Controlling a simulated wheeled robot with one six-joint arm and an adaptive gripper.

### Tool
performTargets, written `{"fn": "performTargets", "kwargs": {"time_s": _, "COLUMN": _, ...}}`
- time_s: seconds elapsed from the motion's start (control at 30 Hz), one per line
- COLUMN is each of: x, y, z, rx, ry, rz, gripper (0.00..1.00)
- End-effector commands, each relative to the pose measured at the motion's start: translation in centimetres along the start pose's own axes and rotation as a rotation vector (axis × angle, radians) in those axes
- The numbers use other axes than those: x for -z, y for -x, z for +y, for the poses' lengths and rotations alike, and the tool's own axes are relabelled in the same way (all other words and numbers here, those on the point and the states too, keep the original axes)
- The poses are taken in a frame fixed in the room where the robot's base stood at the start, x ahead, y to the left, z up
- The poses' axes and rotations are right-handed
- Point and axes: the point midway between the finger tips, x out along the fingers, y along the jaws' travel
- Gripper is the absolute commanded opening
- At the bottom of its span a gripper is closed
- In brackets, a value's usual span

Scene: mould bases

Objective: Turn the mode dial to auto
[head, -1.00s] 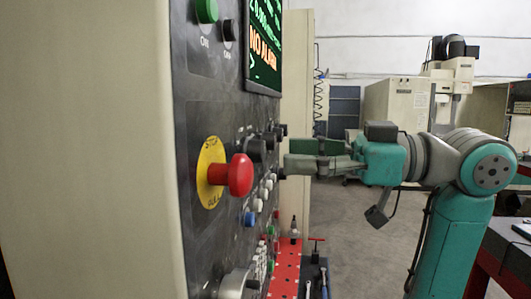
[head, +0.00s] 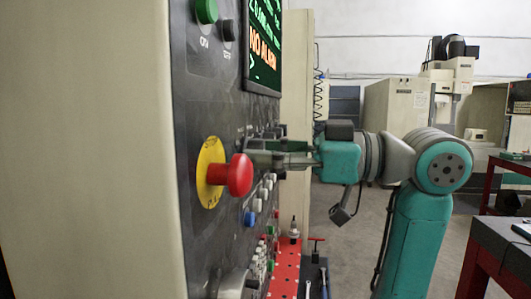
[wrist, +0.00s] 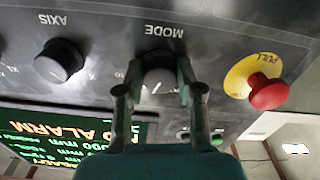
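The mode dial (wrist: 158,72) is a dark round knob under the upside-down word MODE in the wrist view. A white mark shows near its lower edge; its exact setting is hard to read. My gripper (wrist: 158,84) has one finger on each side of the dial, apparently open around it. I cannot tell whether either finger touches it. In the head view my gripper (head: 252,153) is close against the panel, behind the red stop button, and the mode dial is mostly hidden.
The red emergency button (head: 238,175) on its yellow disc sticks out near my gripper. The axis dial (wrist: 59,61) is on the other side in the wrist view. The screen (head: 264,45) shows NO ALARM. Below are several small buttons and a red perforated shelf (head: 286,270).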

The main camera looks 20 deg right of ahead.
Motion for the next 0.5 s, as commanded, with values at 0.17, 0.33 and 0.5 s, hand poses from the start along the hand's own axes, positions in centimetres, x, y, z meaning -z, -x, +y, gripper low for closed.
{"fn": "performTargets", "kwargs": {"time_s": 0.17, "x": 0.01, "y": -0.04, "z": 0.00, "rx": 0.001, "ry": -0.002, "rz": 0.001, "gripper": 0.02}}
{"fn": "performTargets", "kwargs": {"time_s": 0.33, "x": 0.01, "y": -0.05, "z": -0.01, "rx": 0.001, "ry": -0.030, "rz": 0.001, "gripper": 0.02}}
{"fn": "performTargets", "kwargs": {"time_s": 0.5, "x": 0.02, "y": -0.05, "z": -0.02, "rx": 0.001, "ry": -0.110, "rz": 0.001, "gripper": 0.02}}
